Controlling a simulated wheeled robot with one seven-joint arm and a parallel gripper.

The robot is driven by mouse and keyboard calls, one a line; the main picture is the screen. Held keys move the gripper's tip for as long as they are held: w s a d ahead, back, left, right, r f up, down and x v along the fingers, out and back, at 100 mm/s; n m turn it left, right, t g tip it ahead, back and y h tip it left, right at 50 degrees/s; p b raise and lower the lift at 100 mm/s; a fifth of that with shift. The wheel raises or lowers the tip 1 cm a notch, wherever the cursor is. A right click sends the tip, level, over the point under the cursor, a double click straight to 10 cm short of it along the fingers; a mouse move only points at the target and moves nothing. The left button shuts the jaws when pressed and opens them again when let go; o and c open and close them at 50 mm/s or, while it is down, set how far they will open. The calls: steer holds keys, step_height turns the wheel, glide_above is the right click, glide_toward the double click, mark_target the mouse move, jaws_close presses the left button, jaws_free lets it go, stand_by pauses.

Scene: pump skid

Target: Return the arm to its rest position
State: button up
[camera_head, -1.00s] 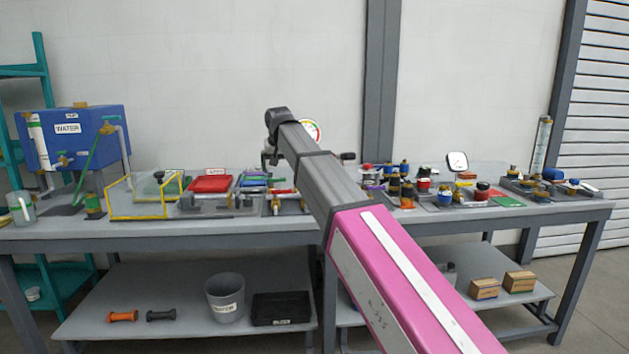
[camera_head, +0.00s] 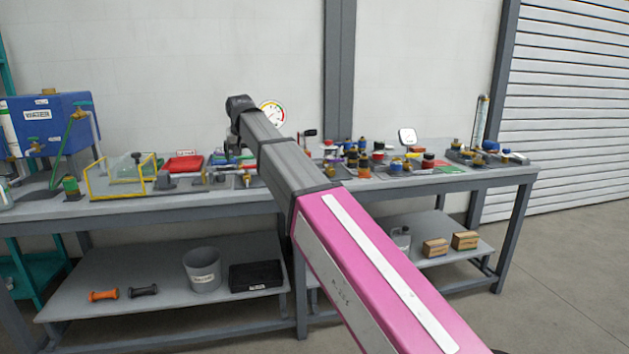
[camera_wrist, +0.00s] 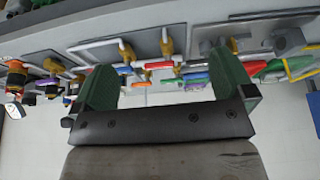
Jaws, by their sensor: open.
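My arm reaches out over the bench in the head view, a pink link nearest and grey links beyond it. My gripper shows in the wrist view (camera_wrist: 165,92), its two green-padded fingers spread wide apart with nothing held between them. Several coloured handles and brass fittings on the bench lie beyond the fingers in that picture, which looks upside down. In the head view the arm's dark end stands above the bench, left of the round gauge (camera_head: 272,113); the fingers are too small to make out there.
The workbench (camera_head: 235,203) carries a blue water tank (camera_head: 62,120), a yellow-framed guard (camera_head: 120,195), a red tray (camera_head: 183,164), a white-faced gauge (camera_head: 407,137) and several valves. Its lower shelf holds a grey bucket (camera_head: 203,270), a black tray (camera_head: 256,276) and wooden boxes (camera_head: 465,240). Floor is clear at right.

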steer(key=s+d+f+m+g+h, duration=0.1)
steer(key=s+d+f, duration=0.1)
steer(key=d+f, duration=1.1)
steer(key=s+d+f+g, duration=0.1)
steer(key=s+d+f, duration=0.1)
steer(key=d+f, duration=1.05)
steer(key=s+d+f+m+g, duration=0.1)
steer(key=s+d+f+g, duration=0.1)
steer(key=s+d+f, duration=1.5)
step_height(320, 180, down, 4)
steer(key=shift+s+r+m, duration=0.1)
steer(key=shift+s+m, duration=0.1)
steer(key=shift+m, duration=0.2)
